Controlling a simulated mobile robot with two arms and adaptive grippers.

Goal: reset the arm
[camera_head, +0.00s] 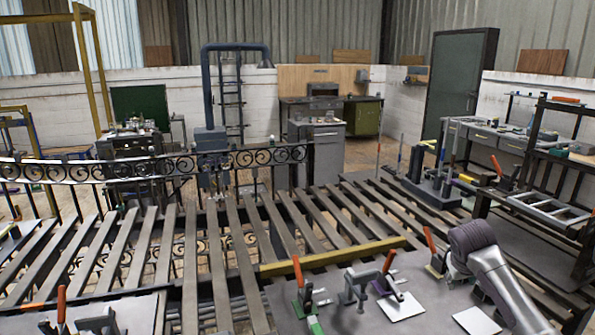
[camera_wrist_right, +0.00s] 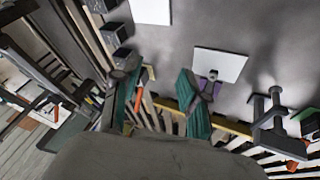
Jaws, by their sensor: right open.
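My right arm (camera_head: 490,268) reaches in from the lower right of the head view, over the grey work plate. Its gripper shows in the wrist view, where the two teal-padded fingers (camera_wrist_right: 158,98) stand well apart with nothing held between them. In the head view I cannot make out its fingertips clearly. My left gripper is in neither view.
Toggle clamps with orange handles (camera_head: 298,275) stand on the grey plate (camera_head: 345,318), near a white square (camera_head: 400,306). A yellow bar (camera_head: 333,257) lies across the slats behind. A scrollwork gate (camera_head: 155,165) stands at the left. The air above the slats looks clear.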

